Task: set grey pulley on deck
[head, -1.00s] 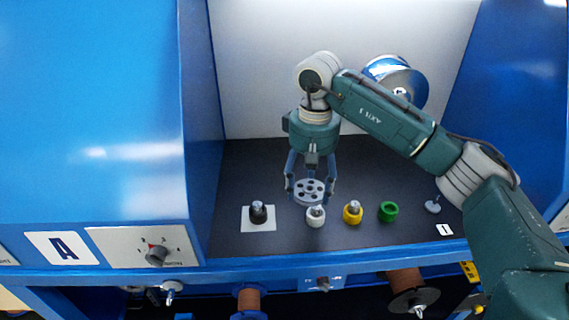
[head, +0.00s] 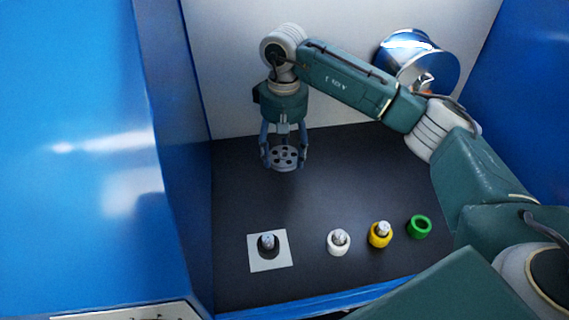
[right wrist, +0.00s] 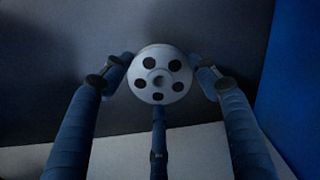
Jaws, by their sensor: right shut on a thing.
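The grey pulley (head: 284,158) is a round disc with several dark holes. My right gripper (head: 284,160) is shut on it, with its fingers around the rim. In the right wrist view the grey pulley (right wrist: 160,75) sits flat-face on between the fingertips of the right gripper (right wrist: 160,78). The deck (head: 340,180) is the dark floor of the blue bay. The pulley is over its back left part; I cannot tell whether it touches the deck. My left gripper is not in view.
A black collar with a post (head: 267,246) stands on a white square (head: 283,263). A white collar (head: 339,244), a yellow one (head: 380,236) and a green ring (head: 419,227) stand to its right. A shiny drum (head: 432,62) is on the back wall. The deck's middle is clear.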

